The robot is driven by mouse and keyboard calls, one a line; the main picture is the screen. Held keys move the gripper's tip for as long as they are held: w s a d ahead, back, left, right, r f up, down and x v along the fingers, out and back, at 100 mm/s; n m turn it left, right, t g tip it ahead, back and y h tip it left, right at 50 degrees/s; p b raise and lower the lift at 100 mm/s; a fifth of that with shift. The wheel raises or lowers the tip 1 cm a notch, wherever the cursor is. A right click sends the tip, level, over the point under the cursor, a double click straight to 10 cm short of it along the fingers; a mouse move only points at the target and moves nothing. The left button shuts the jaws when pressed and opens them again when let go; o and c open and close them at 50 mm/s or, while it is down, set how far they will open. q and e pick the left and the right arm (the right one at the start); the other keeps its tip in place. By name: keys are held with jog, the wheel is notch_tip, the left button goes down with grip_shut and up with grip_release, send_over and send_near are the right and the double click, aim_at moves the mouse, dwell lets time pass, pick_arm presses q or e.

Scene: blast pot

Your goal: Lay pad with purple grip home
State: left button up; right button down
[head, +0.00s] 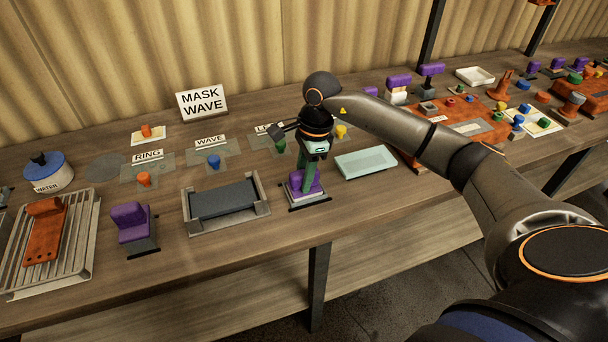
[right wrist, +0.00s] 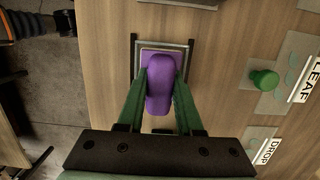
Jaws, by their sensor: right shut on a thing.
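My right gripper (head: 306,184) has its green fingers pointing down, shut on the purple grip (head: 297,187) of a pad in front of the middle of the bench. In the right wrist view the purple grip (right wrist: 160,84) sits between the fingers, above a pale-edged pad. A grey frame with dark side bars (right wrist: 190,58) surrounds the pad in that view. I cannot tell whether the pad rests on the frame's floor or is slightly above it. Another block with a purple grip (head: 130,222) stands on a dark base to the left. My left gripper is not in view.
A grey tray with a dark slab (head: 262,208) lies left of the frame, and a pale teal tray (head: 366,163) lies right. Coloured knobs, label cards and a "MASK WAVE" sign (head: 201,102) stand behind. A slatted rack (head: 76,245) is at far left.

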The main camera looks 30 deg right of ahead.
jog(key=shift+f, duration=0.3)
jog(key=shift+c, duration=2.4)
grip_release()
notch_tip(320, 180, up, 12)
jog(key=d+b, duration=0.1)
jog(key=d, duration=0.1)
jog(key=shift+s+r, duration=0.25)
jog(key=shift+f, duration=0.1)
